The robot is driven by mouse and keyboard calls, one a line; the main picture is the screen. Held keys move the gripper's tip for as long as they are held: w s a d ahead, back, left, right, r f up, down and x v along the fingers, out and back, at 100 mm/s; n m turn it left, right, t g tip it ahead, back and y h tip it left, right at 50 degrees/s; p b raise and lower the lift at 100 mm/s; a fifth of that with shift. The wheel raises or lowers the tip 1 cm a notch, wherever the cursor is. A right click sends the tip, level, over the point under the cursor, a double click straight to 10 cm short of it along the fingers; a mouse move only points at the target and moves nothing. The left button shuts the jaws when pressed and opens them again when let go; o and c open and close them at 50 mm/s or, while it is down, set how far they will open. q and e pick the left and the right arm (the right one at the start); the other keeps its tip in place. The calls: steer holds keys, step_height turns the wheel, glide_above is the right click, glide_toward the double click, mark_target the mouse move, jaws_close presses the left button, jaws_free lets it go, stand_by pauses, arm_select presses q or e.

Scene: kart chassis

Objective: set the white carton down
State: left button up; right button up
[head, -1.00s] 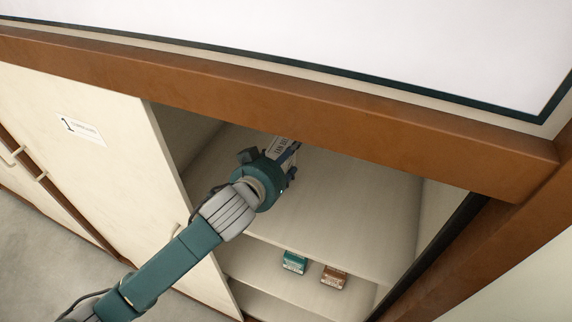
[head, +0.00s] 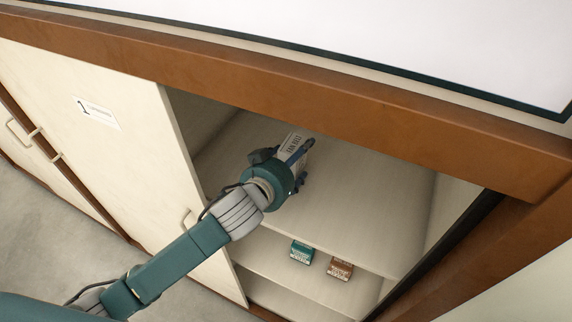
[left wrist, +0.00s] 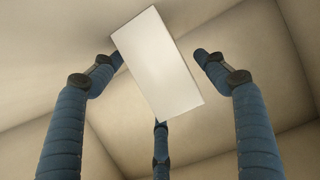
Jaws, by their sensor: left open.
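The white carton (head: 291,142) with dark print is inside the open cabinet, at the upper shelf (head: 370,200). In the left wrist view the white carton (left wrist: 158,65) shows as a plain, tilted pale face. My left gripper (head: 295,158) reaches into the cabinet around the carton. In the wrist view its fingers (left wrist: 160,75) are open, with a clear gap on the right side of the carton. The carton overlaps the lower finger's tip, so contact there cannot be told. The carton's base is hidden in the head view. My right gripper is not in view.
A teal box (head: 302,252) and a brown box (head: 339,268) sit on the lower shelf. The cabinet's brown top edge (head: 330,120) runs above the opening. A pale door (head: 120,150) labelled 1 stands at left. The upper shelf is clear to the right.

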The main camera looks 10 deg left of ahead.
arm_select(q)
steer(key=b+v, duration=0.1)
steer(key=v, duration=1)
